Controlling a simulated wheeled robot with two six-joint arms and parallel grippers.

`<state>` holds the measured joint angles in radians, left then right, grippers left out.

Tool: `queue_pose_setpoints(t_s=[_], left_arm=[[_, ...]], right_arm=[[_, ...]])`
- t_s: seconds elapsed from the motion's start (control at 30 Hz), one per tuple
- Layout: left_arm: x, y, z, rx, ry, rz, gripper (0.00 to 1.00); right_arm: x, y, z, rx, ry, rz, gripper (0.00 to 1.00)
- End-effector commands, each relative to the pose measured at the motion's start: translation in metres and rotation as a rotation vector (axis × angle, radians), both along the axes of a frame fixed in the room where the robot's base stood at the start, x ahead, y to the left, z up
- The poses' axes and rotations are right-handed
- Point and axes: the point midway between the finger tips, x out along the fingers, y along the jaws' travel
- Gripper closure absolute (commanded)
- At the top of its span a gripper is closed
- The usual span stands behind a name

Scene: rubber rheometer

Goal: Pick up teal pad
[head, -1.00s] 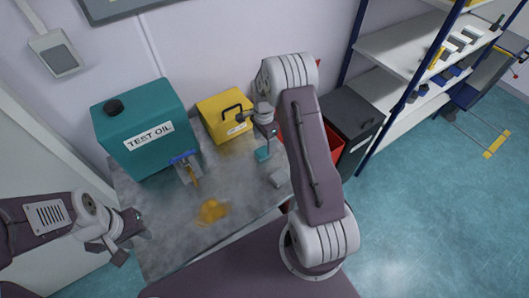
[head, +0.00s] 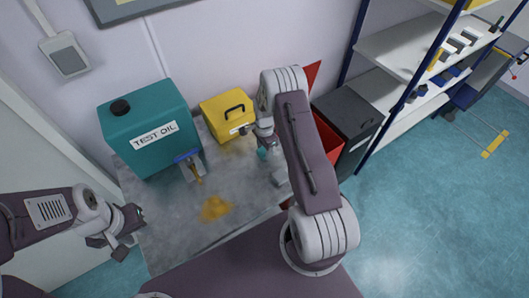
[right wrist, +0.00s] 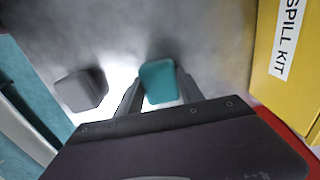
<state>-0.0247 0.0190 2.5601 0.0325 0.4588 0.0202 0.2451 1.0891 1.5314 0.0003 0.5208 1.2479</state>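The teal pad (head: 262,154) lies on the grey bench, in front of the yellow case. It also shows in the right wrist view (right wrist: 159,82), between the two fingers of my right gripper (right wrist: 159,90). The fingers are spread, one along each side of the pad; I cannot tell whether they touch it. In the head view my right gripper (head: 266,146) is low over the pad and partly hides it. My left gripper (head: 128,232) is at the bench's left front edge, away from the pad, with its fingers apart and empty.
A grey block (right wrist: 82,90) lies beside the pad. The yellow spill kit (head: 228,114) stands behind it. A red bin (head: 329,140) is at right.

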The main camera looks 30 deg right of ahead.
Motion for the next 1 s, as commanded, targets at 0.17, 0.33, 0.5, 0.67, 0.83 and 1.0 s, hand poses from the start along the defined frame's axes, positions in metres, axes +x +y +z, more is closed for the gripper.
queue_pose_setpoints(t_s=[0.17,0.33,0.5,0.67,0.83,1.0], left_arm=[[0.0,0.0,0.0,0.0,0.0,0.0,0.64],[0.0,0.0,-0.003,0.0,0.0,0.0,0.64],[0.0,0.0,-0.013,0.0,0.0,0.0,0.64],[0.0,0.0,-0.024,0.0,0.0,0.0,0.64],[0.0,0.0,-0.035,0.0,0.0,0.0,0.64],[0.0,0.0,-0.043,0.0,0.0,0.0,0.64]], right_arm=[[0.0,0.0,0.0,0.0,0.0,0.0,0.94],[0.001,0.0,0.004,-0.001,-0.002,0.0,0.94],[0.001,0.0,0.024,-0.002,-0.004,0.0,0.94],[-0.013,-0.019,0.051,-0.001,-0.002,-0.006,0.94],[-0.037,-0.05,0.075,-0.002,-0.003,-0.006,0.94],[-0.059,-0.077,0.096,-0.002,-0.002,-0.004,0.94]])
